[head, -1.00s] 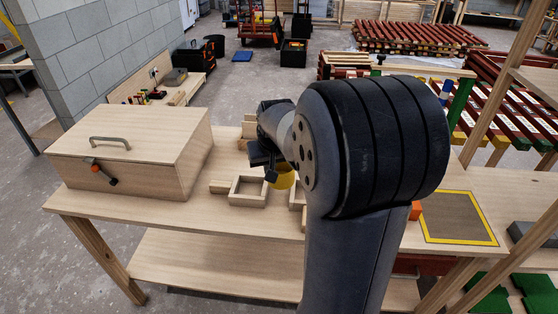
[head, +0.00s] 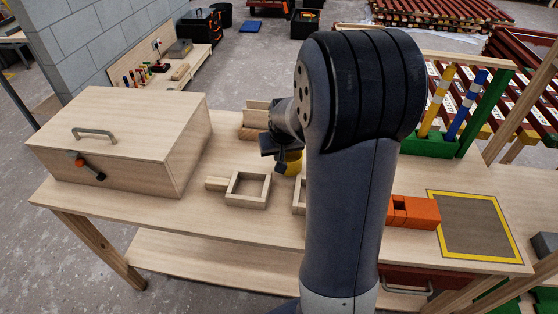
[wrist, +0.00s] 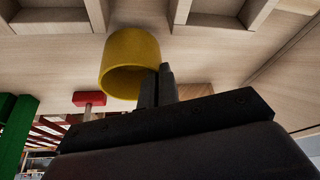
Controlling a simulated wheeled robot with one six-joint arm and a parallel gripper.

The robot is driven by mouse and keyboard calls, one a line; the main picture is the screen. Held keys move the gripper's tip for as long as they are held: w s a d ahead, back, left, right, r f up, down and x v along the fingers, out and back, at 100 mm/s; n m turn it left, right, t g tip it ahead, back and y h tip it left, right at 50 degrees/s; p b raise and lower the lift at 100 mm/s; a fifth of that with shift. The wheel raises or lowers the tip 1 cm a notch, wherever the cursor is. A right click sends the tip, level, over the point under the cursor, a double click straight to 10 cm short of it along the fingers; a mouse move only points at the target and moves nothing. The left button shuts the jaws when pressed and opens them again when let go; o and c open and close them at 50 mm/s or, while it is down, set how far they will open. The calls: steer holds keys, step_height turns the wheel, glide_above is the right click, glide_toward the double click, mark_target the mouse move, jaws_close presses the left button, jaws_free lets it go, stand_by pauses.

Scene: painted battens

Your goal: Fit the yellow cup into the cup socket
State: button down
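The yellow cup (head: 294,165) is at my gripper (head: 281,160), above the middle of the bench and partly hidden by my arm in the head view. In the wrist view the cup (wrist: 128,55) shows its open mouth, and the two dark fingers (wrist: 158,86) are close together on its wall at the rim, one inside and one outside. Two square wooden frames lie on the bench: a whole one with a side bar (head: 247,188), left of the cup, and one mostly behind my arm (head: 299,198). I cannot tell which is the cup socket.
A wooden box (head: 120,145) with a handle fills the bench's left end. Orange blocks (head: 414,211) and a yellow-bordered grey square (head: 477,226) lie on the right. A green stand (head: 430,144) with striped posts is behind. Wooden pieces (head: 254,121) lie at the back.

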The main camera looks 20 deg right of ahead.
steer(key=shift+f, duration=1.3)
steer(key=shift+f, duration=0.1)
steer(key=c, duration=2.1)
jaws_free()
steer(key=o, duration=0.4)
